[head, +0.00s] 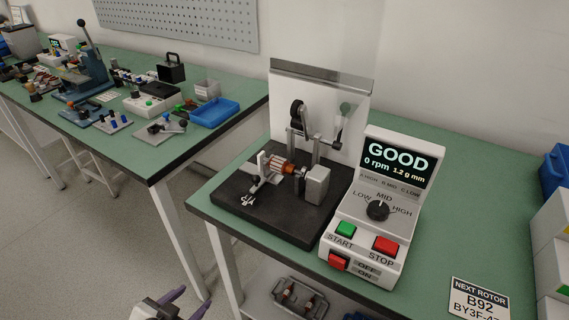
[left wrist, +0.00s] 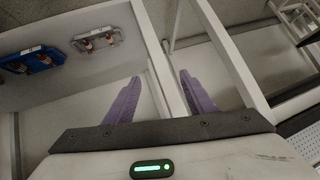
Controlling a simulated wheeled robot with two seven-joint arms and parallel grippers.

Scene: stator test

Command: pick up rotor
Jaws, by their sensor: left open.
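A rotor (head: 277,166) with copper-coloured windings sits level in the test machine on a black base (head: 240,210), on the green bench. The tester (head: 385,200) beside it reads "GOOD", 0 rpm, 1.2 g mm. More rotors lie in a grey tray (head: 275,292) on the shelf below; that tray also shows in the left wrist view (left wrist: 77,44). My left gripper (head: 186,303) has purple fingers and is low in front of the bench, apart from the rotors. In the left wrist view its fingers (left wrist: 161,92) are spread with nothing between them. My right gripper is out of view.
A card (head: 479,299) reading "NEXT ROTOR B92" lies at the bench's front right. White boxes (head: 552,240) and a blue bin (head: 557,168) stand at the right edge. A second bench with tools and a blue tray (head: 214,112) is at the left. White bench legs (head: 222,262) stand near my left gripper.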

